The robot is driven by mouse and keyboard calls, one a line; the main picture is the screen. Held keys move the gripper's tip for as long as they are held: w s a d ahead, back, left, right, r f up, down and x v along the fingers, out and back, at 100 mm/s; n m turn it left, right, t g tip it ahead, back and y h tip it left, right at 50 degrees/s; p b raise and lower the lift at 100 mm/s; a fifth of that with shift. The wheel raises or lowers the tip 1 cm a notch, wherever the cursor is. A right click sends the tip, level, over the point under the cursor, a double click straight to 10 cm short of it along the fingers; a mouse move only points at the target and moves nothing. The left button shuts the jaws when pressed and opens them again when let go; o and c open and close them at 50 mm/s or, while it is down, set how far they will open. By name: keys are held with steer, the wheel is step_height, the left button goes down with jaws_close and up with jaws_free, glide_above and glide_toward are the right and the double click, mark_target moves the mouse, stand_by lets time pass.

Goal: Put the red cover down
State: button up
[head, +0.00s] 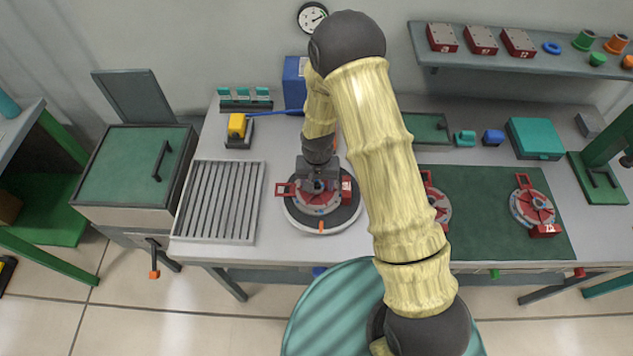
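A red and grey round cover (316,205) with red side blocks is on the dark round turntable (351,217) at the table's middle. My gripper (319,184) points down at its centre, touching it or very close. My gripper and wrist hide the cover's middle, and the fingers are too small to tell whether they are closed on it. A similar red and grey round piece (533,207) lies on the green mat (487,235) at the right. Another one (439,208) is on the mat's left part, partly hidden by my arm.
A slatted grey tray (218,202) lies left of the turntable. A yellow device (237,127) and teal pieces (245,94) stand behind it. A teal box (535,138) is at the back right. A wall shelf (518,60) holds red boxes. The mat is bare between its two round pieces.

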mark_target(318, 187)
step_height(318, 187, up, 12)
steer(key=b, duration=0.3)
steer(key=shift+r+b, duration=0.15)
steer(key=shift+b, duration=0.2)
stand_by(0.3)
steer(key=shift+s, duration=0.1)
stand_by(0.4)
steer(key=s+d+r+t, duration=0.1)
steer(key=s+d+r, duration=0.3)
steer(key=s+d, duration=0.2)
steer(key=s+d+r+t, duration=0.1)
steer(key=s+d+r, duration=0.3)
steer(key=s+d, duration=0.2)
steer(key=d, duration=0.2)
steer(key=shift+s+d+t, duration=0.15)
steer(key=shift+d+t, duration=0.15)
steer(key=shift+d, duration=0.1)
